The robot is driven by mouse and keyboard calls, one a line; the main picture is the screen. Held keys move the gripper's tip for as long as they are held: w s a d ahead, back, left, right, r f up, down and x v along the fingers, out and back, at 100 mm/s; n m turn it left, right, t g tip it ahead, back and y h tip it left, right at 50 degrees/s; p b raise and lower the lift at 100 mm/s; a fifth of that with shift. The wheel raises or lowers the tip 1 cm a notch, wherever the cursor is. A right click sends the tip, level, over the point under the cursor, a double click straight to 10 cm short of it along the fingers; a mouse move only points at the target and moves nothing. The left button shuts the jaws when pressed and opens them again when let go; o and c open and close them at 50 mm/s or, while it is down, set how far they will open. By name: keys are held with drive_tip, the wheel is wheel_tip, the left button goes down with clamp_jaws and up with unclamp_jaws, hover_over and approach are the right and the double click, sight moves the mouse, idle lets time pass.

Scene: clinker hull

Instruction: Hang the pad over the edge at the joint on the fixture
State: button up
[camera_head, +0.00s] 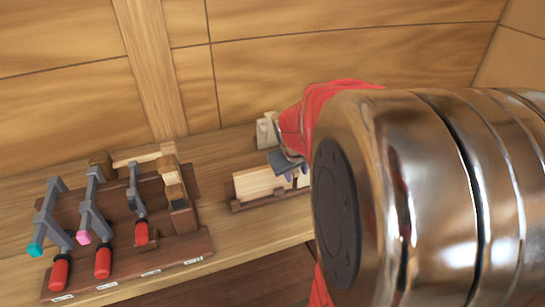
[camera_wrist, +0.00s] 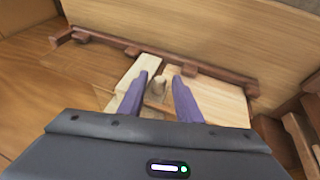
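The fixture (camera_head: 234,205), a low dark-brown frame holding pale planks (camera_head: 258,183), stands on the bench right of centre in the head view. My gripper (camera_head: 292,174), dark grey with purple fingers, is over its right part, where my arm hides much. In the wrist view the fingers (camera_wrist: 160,78) are apart, over the place where two pale planks (camera_wrist: 222,99) leave a gap. A small tan wooden piece (camera_wrist: 157,88) shows between the fingertips. I cannot tell whether it is the pad, nor whether the fingers touch it. The joint is partly hidden behind the fingers.
A dark rack (camera_head: 195,246) at left holds several grey clamps with red handles (camera_head: 103,262) and small wooden blocks (camera_head: 180,205). A pale block (camera_head: 267,131) stands behind the fixture. The plank wall (camera_head: 290,60) rises close behind. Bare bench lies between rack and fixture.

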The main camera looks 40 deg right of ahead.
drive_tip(key=shift+o, duration=0.7)
drive_tip(key=shift+r, duration=0.1)
drive_tip(key=v, duration=1.3)
drive_tip(key=shift+a+r, duration=0.15)
drive_tip(key=shift+r, duration=0.1)
drive_tip(key=s+a+f+n+t+y, duration=0.1)
drive_tip(key=s+a+f+y, duration=0.1)
drive_tip(key=a, duration=0.9)
drive_tip(key=s+a+f+n+t+y, duration=0.1)
drive_tip(key=s+a, duration=0.3)
drive_tip(key=a, duration=0.8)
drive_tip(key=shift+f+n+y, duration=0.3)
drive_tip(key=shift+f+y, duration=0.1)
drive_tip(key=shift+y, duration=0.1)
